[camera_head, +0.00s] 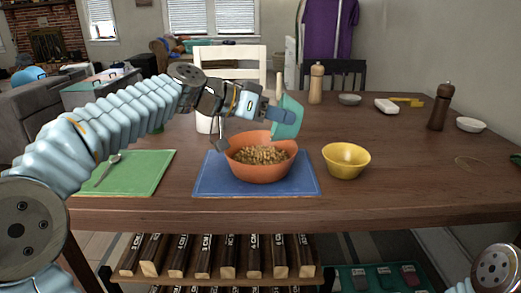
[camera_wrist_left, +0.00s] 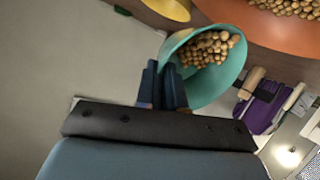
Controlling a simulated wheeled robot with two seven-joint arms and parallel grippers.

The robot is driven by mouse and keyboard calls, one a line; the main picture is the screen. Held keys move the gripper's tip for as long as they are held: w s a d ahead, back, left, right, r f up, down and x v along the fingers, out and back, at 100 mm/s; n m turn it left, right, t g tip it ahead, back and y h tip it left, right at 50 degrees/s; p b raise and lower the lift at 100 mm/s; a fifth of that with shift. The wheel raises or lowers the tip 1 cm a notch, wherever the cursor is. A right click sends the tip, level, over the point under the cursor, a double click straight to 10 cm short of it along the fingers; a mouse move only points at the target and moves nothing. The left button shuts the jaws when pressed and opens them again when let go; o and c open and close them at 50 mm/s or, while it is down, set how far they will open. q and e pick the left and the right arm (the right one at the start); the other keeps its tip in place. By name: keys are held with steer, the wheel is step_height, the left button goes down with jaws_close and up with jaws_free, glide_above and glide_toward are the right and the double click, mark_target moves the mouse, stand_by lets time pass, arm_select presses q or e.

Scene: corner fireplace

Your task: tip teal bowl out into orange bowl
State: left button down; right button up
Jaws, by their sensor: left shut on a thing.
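My left gripper (camera_head: 278,114) is shut on the rim of the teal bowl (camera_head: 290,124) and holds it steeply tilted above the right rear side of the orange bowl (camera_head: 262,173). In the left wrist view the fingers (camera_wrist_left: 161,78) pinch the wall of the teal bowl (camera_wrist_left: 208,88), and small tan round pieces (camera_wrist_left: 206,48) still lie inside it. The orange bowl stands upright on a blue mat (camera_head: 212,185) and holds a heap of similar tan pieces (camera_head: 262,155). Its wall also shows in the left wrist view (camera_wrist_left: 262,34). My right gripper is out of view.
A yellow bowl (camera_head: 346,163) stands just right of the blue mat. A green mat (camera_head: 148,175) with a spoon lies at left. A light wooden mill (camera_head: 316,84), a dark mill (camera_head: 440,107) and small bowls stand farther back. The table's right front is clear.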

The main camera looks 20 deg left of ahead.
arm_select(q)
steer(key=shift+s+a+n+t+h+b, duration=0.3)
steer(key=shift+a+h+b, duration=0.65)
steer(key=shift+b, duration=1.85)
steer(key=shift+s+a+n+t+h+b, duration=0.15)
steer(key=shift+a+t+h+b, duration=0.55)
steer(key=shift+b, duration=2.15)
steer(key=shift+s+a+n+t+h+b, duration=0.1)
steer(key=shift+a+n+h+b, duration=0.15)
steer(key=shift+a+h+b, duration=1.75)
steer(key=shift+d+y+b, duration=0.45)
steer(key=shift+d+b, duration=0.45)
steer(key=shift+b, duration=0.3)
